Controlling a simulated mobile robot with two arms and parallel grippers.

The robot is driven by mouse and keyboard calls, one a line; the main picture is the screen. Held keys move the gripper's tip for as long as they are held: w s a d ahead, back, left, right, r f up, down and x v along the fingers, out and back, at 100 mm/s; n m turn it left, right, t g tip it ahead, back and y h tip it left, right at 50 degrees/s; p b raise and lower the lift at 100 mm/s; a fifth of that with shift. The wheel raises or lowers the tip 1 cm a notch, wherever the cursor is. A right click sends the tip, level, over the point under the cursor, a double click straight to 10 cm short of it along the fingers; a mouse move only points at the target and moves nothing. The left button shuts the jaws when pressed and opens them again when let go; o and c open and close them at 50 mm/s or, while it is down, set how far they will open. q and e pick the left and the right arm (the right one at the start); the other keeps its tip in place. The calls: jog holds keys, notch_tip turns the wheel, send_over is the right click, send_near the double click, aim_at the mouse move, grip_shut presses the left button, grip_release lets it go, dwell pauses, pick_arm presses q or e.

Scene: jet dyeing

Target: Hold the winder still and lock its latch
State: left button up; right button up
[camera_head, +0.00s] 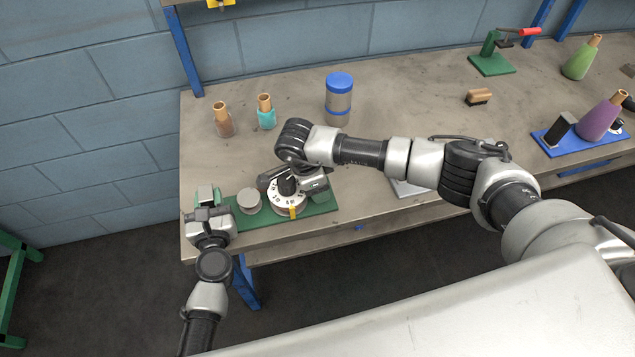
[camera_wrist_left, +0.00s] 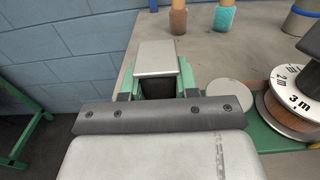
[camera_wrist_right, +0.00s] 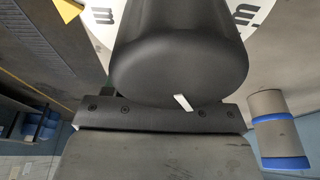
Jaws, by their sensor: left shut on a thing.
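The winder lies near the front left of the bench: a green base plate (camera_head: 268,217), a grey disc (camera_head: 248,199) and a white numbered dial (camera_head: 276,200) with a black knob (camera_head: 286,187). A yellow tab (camera_head: 293,212) sits at the dial's front edge. My left gripper (camera_head: 208,212) is shut on the green block with a pale top (camera_wrist_left: 157,59) at the plate's left end. My right gripper (camera_head: 300,184) is at the dial. In the right wrist view a black cylinder with a white mark (camera_wrist_right: 180,55) hides its fingers. I cannot pick out the latch.
Behind the winder stand a brown cone (camera_head: 223,122), a teal cone (camera_head: 266,116) and a blue-lidded jar (camera_head: 339,100). A brush (camera_head: 478,97), a green press (camera_head: 492,62) and a blue tray (camera_head: 585,150) are to the right. The bench's left edge is close to the winder.

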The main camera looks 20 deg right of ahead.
jog(key=v, duration=1.2)
pick_arm(q)
jog(key=o, duration=1)
